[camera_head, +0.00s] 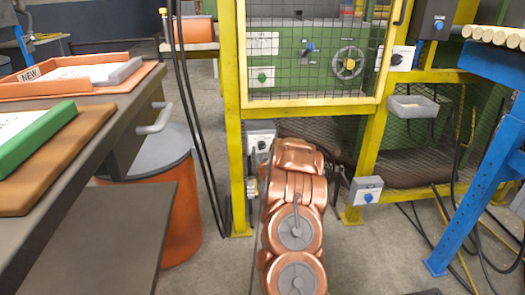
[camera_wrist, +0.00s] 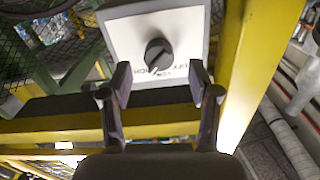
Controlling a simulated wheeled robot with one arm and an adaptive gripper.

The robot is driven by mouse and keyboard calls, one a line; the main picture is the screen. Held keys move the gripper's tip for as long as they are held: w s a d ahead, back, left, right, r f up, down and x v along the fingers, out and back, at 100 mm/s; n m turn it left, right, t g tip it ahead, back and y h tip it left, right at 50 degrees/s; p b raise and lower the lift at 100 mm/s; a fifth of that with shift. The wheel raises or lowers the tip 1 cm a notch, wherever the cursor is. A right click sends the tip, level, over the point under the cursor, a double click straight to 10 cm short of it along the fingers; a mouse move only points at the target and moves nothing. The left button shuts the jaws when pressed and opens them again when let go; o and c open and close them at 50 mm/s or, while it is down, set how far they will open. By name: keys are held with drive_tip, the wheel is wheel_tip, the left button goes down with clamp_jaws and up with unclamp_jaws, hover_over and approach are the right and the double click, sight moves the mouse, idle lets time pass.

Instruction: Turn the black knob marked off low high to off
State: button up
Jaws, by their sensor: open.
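The black knob (camera_wrist: 158,53) sits on a pale panel in the wrist view. A pale mark on it slants toward the lower left of that picture. The lettering beneath it appears upside down and is too small to read surely. My gripper (camera_wrist: 160,84) is open, its two fingers apart below the knob in the picture and not touching it. In the head view, the pale box (camera_head: 260,136) beside the yellow post appears to be the same panel. My copper-coloured arm hides much of the space before it, and the gripper cannot be made out there.
The yellow post (camera_head: 233,130) and crossbar lie close to the panel. A workbench (camera_head: 90,130) and orange bin (camera_head: 180,215) are on the left. A blue frame (camera_head: 478,170) is on the right.

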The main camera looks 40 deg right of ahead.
sight(262, 146)
drive_tip(key=shift+b+x, duration=0.3)
drive_tip(key=shift+x, duration=1.2)
drive_tip(key=shift+c, duration=0.3)
drive_tip(key=c, duration=1.1)
